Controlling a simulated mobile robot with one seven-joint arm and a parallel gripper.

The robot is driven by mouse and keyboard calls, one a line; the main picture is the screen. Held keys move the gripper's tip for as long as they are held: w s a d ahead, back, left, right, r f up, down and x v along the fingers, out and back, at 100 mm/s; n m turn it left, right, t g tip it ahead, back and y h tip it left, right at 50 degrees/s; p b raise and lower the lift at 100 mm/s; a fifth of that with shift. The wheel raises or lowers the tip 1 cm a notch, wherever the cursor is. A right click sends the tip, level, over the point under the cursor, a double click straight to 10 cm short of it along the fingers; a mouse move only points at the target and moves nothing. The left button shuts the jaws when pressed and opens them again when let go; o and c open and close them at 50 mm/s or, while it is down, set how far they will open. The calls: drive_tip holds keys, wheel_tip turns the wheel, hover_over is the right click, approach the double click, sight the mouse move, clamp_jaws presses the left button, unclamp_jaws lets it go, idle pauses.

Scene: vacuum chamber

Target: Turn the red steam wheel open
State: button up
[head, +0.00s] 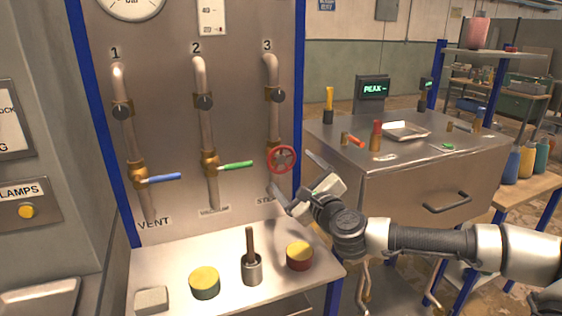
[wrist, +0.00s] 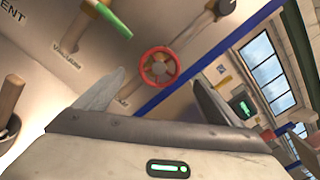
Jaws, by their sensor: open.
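The red steam wheel (head: 283,159) is a small spoked handwheel on pipe 3, low on the metal panel above the label that starts "STE". It also shows in the wrist view (wrist: 159,67), between and beyond my two fingers. My gripper (head: 298,180) is open and empty, just in front of and slightly below right of the wheel. In the wrist view the fingers stand wide apart, one lower left of the wheel and one lower right. Neither finger appears to touch the wheel.
Pipe 1 has a blue lever (head: 165,178) and pipe 2 a green lever (head: 236,165). Below, a shelf (head: 232,295) holds two yellow-topped tins, a cup with a handle standing in it, and a pale block. A metal cabinet (head: 400,185) with tools stands right, behind my arm.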

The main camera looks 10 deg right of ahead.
sight(282, 160)
drive_tip(key=w, duration=0.3)
drive_tip(key=w+a, duration=0.1)
drive_tip(key=w, duration=0.2)
drive_tip(key=w+a, duration=0.1)
drive_tip(key=w, duration=0.2)
drive_tip(key=shift+w, duration=0.15)
drive_tip(key=c, duration=1.1)
drive_tip(key=shift+o, duration=0.2)
